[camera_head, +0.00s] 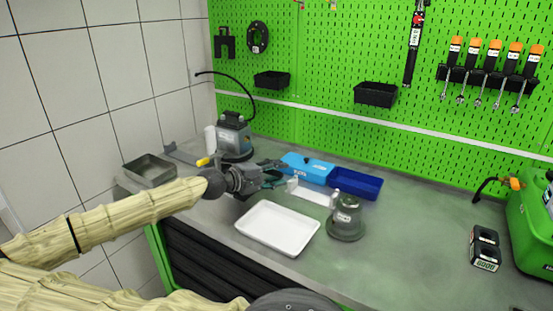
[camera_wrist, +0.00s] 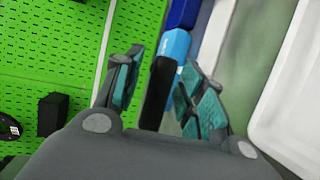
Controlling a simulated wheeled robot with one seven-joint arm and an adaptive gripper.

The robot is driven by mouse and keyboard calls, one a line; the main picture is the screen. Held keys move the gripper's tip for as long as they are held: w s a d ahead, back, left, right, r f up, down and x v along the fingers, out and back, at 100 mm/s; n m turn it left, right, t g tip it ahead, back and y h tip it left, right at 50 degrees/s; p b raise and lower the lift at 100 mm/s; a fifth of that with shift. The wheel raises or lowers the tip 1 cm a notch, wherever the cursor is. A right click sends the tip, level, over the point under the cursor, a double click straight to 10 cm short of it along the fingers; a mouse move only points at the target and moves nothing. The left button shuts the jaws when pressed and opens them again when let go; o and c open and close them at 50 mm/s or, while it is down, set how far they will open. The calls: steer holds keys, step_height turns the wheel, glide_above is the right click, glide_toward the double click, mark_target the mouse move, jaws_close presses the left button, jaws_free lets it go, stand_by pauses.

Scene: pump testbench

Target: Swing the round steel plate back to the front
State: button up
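My gripper (camera_head: 272,177) is above the left part of the bench, in front of the light blue box and behind the white tray. In the wrist view its teal-padded fingers (camera_wrist: 160,95) stand apart. A dark narrow bar (camera_wrist: 158,92) shows between them; I cannot tell what it is or whether it is touched. No plate stands out clearly as the round steel plate. A grey domed housing (camera_head: 347,211) stands upright on a round grey base (camera_head: 346,234), right of the gripper and apart from it. A grey pump-like device (camera_head: 233,133) stands behind the gripper, its base partly hidden.
The white tray (camera_head: 277,228) lies at the bench's front. The light blue box (camera_head: 307,168) and dark blue tray (camera_head: 356,183) stand behind. A metal pan (camera_head: 149,169) is at left.

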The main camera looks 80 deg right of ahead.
steer(key=shift+w+a, duration=0.1)
steer(key=shift+w, duration=0.15)
steer(key=shift+w+a+r, duration=0.1)
steer(key=shift+w+a, duration=0.05)
steer(key=shift+w, duration=0.05)
steer(key=v, duration=1.1)
steer(key=shift+w, duration=0.1)
stand_by(0.4)
